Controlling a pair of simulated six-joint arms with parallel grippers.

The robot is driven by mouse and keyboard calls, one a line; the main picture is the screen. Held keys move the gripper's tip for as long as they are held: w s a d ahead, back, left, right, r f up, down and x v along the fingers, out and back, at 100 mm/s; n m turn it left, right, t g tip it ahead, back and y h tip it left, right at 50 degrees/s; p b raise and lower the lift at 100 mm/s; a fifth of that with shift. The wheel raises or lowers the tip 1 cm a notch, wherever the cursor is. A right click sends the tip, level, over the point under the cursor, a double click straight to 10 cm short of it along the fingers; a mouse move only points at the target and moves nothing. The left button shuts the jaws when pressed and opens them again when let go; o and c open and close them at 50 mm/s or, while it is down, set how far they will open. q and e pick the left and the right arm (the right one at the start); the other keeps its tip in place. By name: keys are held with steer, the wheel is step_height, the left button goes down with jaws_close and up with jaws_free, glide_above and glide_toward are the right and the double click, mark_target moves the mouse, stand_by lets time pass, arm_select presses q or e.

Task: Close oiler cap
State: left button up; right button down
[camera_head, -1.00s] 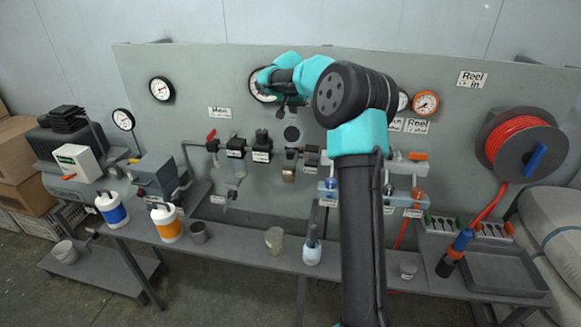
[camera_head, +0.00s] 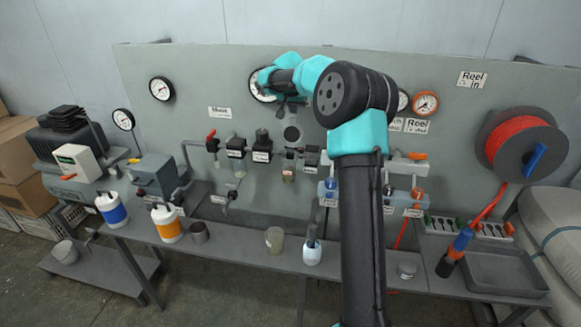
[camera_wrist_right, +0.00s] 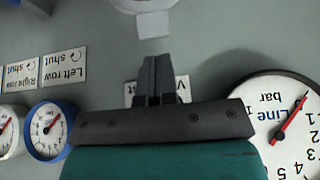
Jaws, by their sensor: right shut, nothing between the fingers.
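The oiler (camera_head: 288,169) seems to be the small unit with a brownish bowl on the grey panel, right of the filter (camera_head: 236,150) and regulator (camera_head: 262,148). A pale round disc (camera_head: 291,134) stands just above it, perhaps its cap; I cannot tell whether it is open. My right gripper (camera_head: 291,106) is above the disc, in front of the panel. In the right wrist view its fingers (camera_wrist_right: 153,72) are together and empty, apart from a pale rounded piece with a square tab (camera_wrist_right: 151,20) at the top edge. My left gripper is not in view.
The Line gauge (camera_wrist_right: 287,125) is close beside my right gripper. An orange-rimmed gauge (camera_head: 425,104) and a red hose reel (camera_head: 518,145) are on the right. Bottles (camera_head: 165,222) and cups (camera_head: 274,240) stand along the bench (camera_head: 255,258) below. My right arm hides part of the panel.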

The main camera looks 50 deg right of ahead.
mark_target(293, 120)
steer(key=shift+f, duration=0.25)
steer(key=shift+s+a+f, duration=0.1)
steer(key=shift+f, duration=2.2)
steer(key=shift+s+a, duration=0.3)
steer(key=shift+a, duration=0.05)
steer(key=shift+s+a+r, duration=0.1)
steer(key=shift+s+a, duration=0.5)
steer(key=shift+a, duration=0.35)
steer(key=shift+s+a+r, duration=0.1)
steer(key=shift+s+a, duration=0.55)
steer(key=shift+a, duration=0.35)
steer(key=shift+s+a, duration=0.6)
steer(key=shift+a, duration=0.35)
steer(key=shift+w+d, duration=0.15)
step_height(293, 120, up, 9)
steer(key=shift+f, duration=0.15)
stand_by(0.3)
